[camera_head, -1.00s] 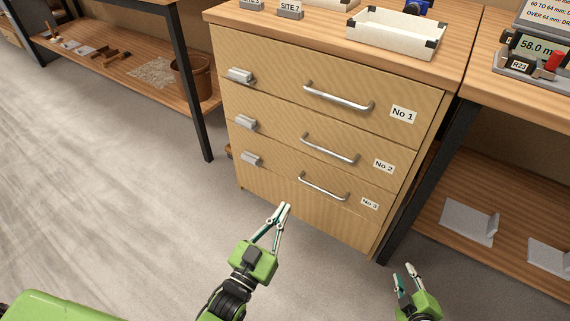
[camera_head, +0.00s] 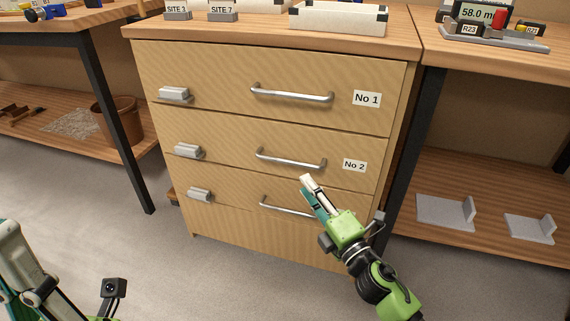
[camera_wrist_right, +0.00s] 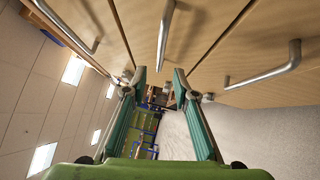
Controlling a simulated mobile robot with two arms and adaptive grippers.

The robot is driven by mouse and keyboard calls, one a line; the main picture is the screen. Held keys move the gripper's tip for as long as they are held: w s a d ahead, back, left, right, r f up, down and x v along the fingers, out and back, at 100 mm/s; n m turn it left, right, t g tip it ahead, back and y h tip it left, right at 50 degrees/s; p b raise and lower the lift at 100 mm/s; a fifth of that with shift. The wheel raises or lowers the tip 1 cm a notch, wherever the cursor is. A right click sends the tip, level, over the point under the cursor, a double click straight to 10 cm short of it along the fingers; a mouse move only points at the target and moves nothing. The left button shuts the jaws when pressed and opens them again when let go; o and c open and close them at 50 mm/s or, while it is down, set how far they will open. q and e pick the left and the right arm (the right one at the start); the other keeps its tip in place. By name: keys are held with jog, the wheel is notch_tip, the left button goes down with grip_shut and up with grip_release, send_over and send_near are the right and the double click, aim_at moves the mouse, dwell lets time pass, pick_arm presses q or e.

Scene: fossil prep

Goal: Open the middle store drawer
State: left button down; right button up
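The middle drawer, No 2 (camera_head: 225,143), is closed in the wooden cabinet in the head view. Its silver bar handle (camera_head: 290,160) is clear of my grippers. My right gripper (camera_head: 307,187) is just below the right end of that handle, in front of the cabinet. In the right wrist view, the right gripper (camera_wrist_right: 159,80) has its fingers apart with nothing between them; a handle, seemingly the middle one (camera_wrist_right: 165,32), lies ahead of the gap. My left gripper (camera_head: 28,265) shows only partly at the lower left, and its fingertips are unclear.
Drawer No 1 (camera_head: 220,72) is above and No 3 (camera_head: 235,200) below, both closed; my right gripper partly hides No 3. Grey blocks (camera_head: 187,151) are on the drawer fronts' left side. Side tables flank the cabinet. Floor in front is clear.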

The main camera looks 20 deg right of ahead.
aim_at(289, 162)
jog(key=b+x, duration=0.1)
jog(key=x, duration=0.9)
jog(key=shift+w, duration=0.35)
grip_shut()
